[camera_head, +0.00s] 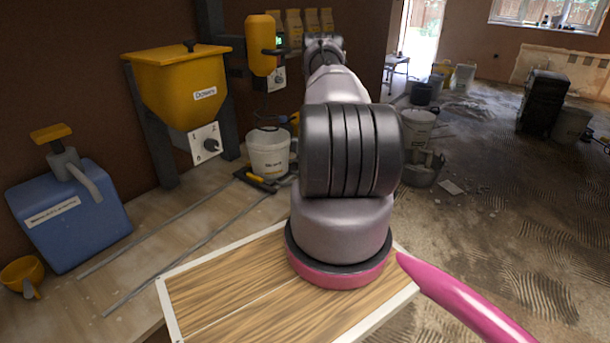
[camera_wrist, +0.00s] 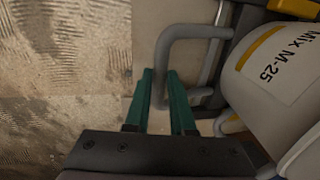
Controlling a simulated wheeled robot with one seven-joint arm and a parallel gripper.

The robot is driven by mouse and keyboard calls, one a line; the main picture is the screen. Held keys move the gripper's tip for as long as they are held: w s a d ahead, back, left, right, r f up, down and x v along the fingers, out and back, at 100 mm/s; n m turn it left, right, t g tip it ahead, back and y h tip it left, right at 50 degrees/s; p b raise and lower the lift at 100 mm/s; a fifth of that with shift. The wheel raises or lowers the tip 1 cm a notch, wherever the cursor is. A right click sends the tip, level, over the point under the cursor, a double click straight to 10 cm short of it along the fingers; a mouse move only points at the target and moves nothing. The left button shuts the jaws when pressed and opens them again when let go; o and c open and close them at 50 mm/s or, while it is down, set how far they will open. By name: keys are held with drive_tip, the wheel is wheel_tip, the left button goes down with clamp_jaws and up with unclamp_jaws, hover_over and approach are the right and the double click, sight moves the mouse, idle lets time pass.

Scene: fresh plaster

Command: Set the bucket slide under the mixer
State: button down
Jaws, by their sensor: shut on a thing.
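A white bucket (camera_head: 268,155) with a label stands at the back of the bench. In the wrist view the white bucket (camera_wrist: 258,75), marked "Mix M-25", is close on the right. A grey bent handle (camera_wrist: 190,32), seemingly the slide's, runs beside the bucket. My gripper (camera_wrist: 160,73) has its green fingers shut on this handle, left of the bucket. A yellow unit (camera_head: 262,45), seemingly the mixer, is mounted on the wall above and slightly behind the bucket. My arm hides the gripper and the handle in the head view.
A yellow hopper (camera_head: 180,90) with a dial stands left of the bucket. A blue canister (camera_head: 68,215) and a yellow scoop (camera_head: 22,275) are at far left. Two thin rails (camera_head: 190,235) cross the bench. A trowel (camera_head: 258,180) lies before the bucket. A wooden board (camera_head: 235,300) lies in front.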

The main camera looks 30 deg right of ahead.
drive_tip(key=shift+d+r, duration=0.1)
drive_tip(key=shift+d, duration=0.25)
drive_tip(key=c, duration=0.8)
unclamp_jaws()
drive_tip(key=shift+w, duration=0.1)
drive_tip(key=shift+o, duration=0.2)
drive_tip(key=shift+a, duration=0.1)
wheel_tip(320, 180, up, 10)
drive_tip(key=s, duration=0.2)
drive_tip(key=shift+d+r, duration=0.2)
drive_tip(key=shift+d, duration=0.2)
